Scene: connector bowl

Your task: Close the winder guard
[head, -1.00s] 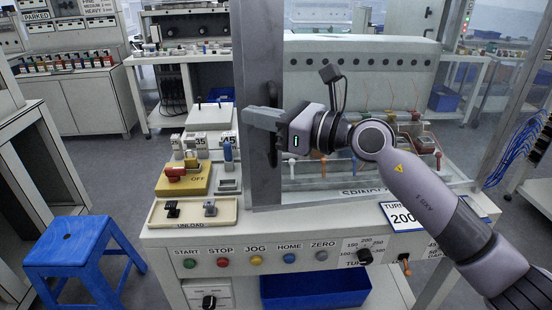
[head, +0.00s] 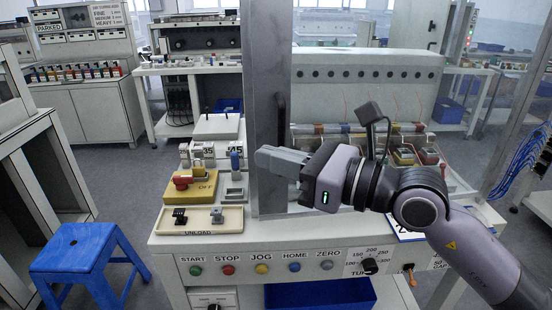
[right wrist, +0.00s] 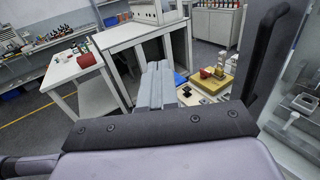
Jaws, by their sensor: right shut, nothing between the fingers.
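The winder guard's tall grey upright (head: 266,70) stands at the left of the winder, with a dark vertical handle (head: 283,103) on it. The handle also shows large at the right of the right wrist view (right wrist: 270,55). Clear panelling is hard to make out, and I cannot tell how far the guard is open. My right gripper (head: 262,156) is shut and empty, in front of the upright and below the visible part of the handle. Its fingers (right wrist: 157,85) point away from the handle in the right wrist view. I cannot tell whether it touches the upright. My left gripper is not in view.
A row of buttons (head: 262,268) runs along the bench front, above a blue bin (head: 320,294). A yellow block with a red knob (head: 190,185) and a tray (head: 200,219) sit left of the upright. A blue stool (head: 78,250) stands on the floor at left.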

